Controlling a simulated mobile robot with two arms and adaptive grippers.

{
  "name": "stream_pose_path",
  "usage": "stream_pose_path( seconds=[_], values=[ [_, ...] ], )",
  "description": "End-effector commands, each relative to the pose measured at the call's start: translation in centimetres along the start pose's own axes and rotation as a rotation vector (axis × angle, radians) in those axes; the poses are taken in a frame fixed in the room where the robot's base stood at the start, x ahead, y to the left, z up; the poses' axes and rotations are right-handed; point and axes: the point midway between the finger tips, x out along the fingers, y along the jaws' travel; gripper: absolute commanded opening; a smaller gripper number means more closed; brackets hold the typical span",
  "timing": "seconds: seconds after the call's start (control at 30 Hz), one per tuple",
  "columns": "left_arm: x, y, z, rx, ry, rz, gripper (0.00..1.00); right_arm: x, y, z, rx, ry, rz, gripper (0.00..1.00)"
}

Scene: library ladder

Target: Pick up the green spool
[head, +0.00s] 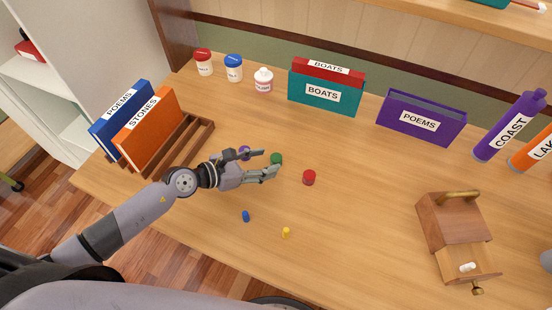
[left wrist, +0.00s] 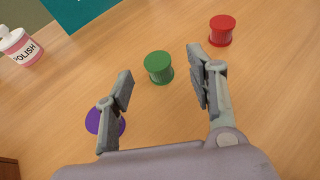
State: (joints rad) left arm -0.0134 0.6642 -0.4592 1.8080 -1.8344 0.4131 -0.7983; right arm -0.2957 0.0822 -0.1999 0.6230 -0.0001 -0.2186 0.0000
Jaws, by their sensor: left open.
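The green spool (head: 276,158) stands upright on the wooden table, just past the fingertips of my left gripper (head: 272,163) in the head view. In the left wrist view the green spool (left wrist: 159,67) lies between and slightly beyond the two fingertips of my left gripper (left wrist: 160,82). The left gripper is open and empty. A purple spool (left wrist: 104,120) is partly hidden behind one finger; it also shows in the head view (head: 244,150). A red spool (head: 309,177) stands to the right of the gripper.
A blue piece (head: 246,216) and a yellow piece (head: 286,232) lie nearer on the table. A book rack (head: 195,140) stands left, bottles and a teal book (head: 322,95) at the back. A wooden box (head: 455,220) with an open drawer stands right. The middle right is clear.

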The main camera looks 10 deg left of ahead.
Motion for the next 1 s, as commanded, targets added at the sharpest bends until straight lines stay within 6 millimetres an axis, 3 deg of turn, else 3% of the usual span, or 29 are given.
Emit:
stream_pose_path(
  seconds=[0.2, 0.5, 1.0],
  values=[
    [3.0, 0.3, 0.0, -0.001, -0.002, 0.000, 0.51, -0.2, -0.2, 0.9, 0.000, -0.014, -0.002, 0.39],
    [3.5, 0.3, -0.1, 0.000, -0.001, 0.001, 0.51, -0.2, -0.3, 0.8, 0.001, -0.013, -0.003, 0.39],
    [3.4, 0.3, -0.1, -0.001, -0.001, 0.001, 0.18, -0.2, -0.5, 0.4, 0.002, -0.007, -0.006, 0.39]
  ],
)
